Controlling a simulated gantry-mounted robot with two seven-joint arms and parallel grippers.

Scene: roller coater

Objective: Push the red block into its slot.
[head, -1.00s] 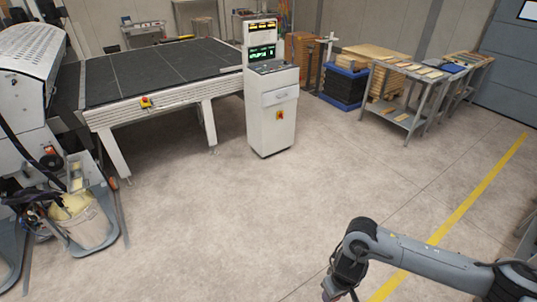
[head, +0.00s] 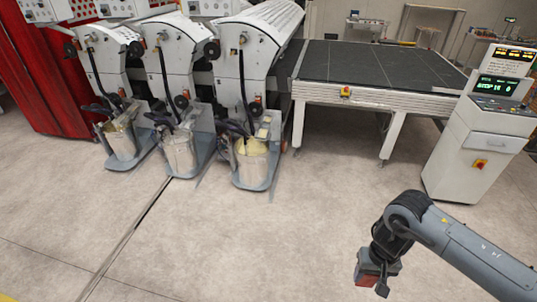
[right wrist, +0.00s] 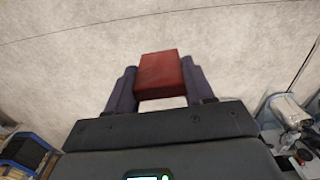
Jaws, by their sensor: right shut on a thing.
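The red block (right wrist: 160,74) is between the two fingers of my right gripper (right wrist: 158,88) in the right wrist view, with a finger against each side. In the head view my right gripper (head: 376,277) hangs at the lower right, and the red block (head: 367,271) shows at its fingers, held above the floor. The gripper is shut on it. I cannot make out a slot for the block in either view. My left gripper is not in view.
Several white coater machines (head: 258,55) stand at the back, with buckets (head: 252,160) at their feet. A dark-topped conveyor table (head: 370,65) and a white control cabinet (head: 470,150) stand at the right. A red cabinet (head: 45,75) is at far left. The floor between is open.

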